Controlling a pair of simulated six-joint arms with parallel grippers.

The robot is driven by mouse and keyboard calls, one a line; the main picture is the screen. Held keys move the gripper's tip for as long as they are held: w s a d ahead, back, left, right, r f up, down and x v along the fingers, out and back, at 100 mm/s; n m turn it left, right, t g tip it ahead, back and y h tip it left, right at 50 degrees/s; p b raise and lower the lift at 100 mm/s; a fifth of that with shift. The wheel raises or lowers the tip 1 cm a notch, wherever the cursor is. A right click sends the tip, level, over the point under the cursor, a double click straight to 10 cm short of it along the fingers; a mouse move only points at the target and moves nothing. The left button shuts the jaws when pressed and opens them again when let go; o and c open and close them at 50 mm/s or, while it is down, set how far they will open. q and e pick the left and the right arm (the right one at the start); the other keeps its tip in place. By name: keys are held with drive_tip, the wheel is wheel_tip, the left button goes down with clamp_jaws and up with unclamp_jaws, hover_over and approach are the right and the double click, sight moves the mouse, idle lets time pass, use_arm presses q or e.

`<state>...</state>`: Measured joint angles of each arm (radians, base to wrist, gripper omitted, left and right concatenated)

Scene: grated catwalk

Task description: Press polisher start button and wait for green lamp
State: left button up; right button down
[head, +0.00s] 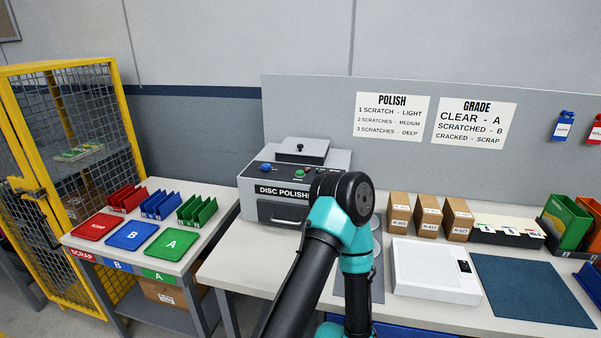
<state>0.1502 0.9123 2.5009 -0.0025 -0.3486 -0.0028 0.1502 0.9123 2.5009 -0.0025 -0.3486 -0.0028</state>
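The grey disc polisher (276,210) stands at the left end of the long bench, against the back panel. Its sloped dark front panel carries a blue knob or button (265,167) and other small controls. One of my arms rises from the bottom, bends in front of the polisher and drops again. Neither gripper shows.
Left table: red, blue and green trays (165,243) with racks behind. Right of my arm: cardboard boxes (429,215), a white flat device (435,272), a dark blue mat (530,290) and coloured bins (567,222). A yellow mesh cage (70,140) stands far left.

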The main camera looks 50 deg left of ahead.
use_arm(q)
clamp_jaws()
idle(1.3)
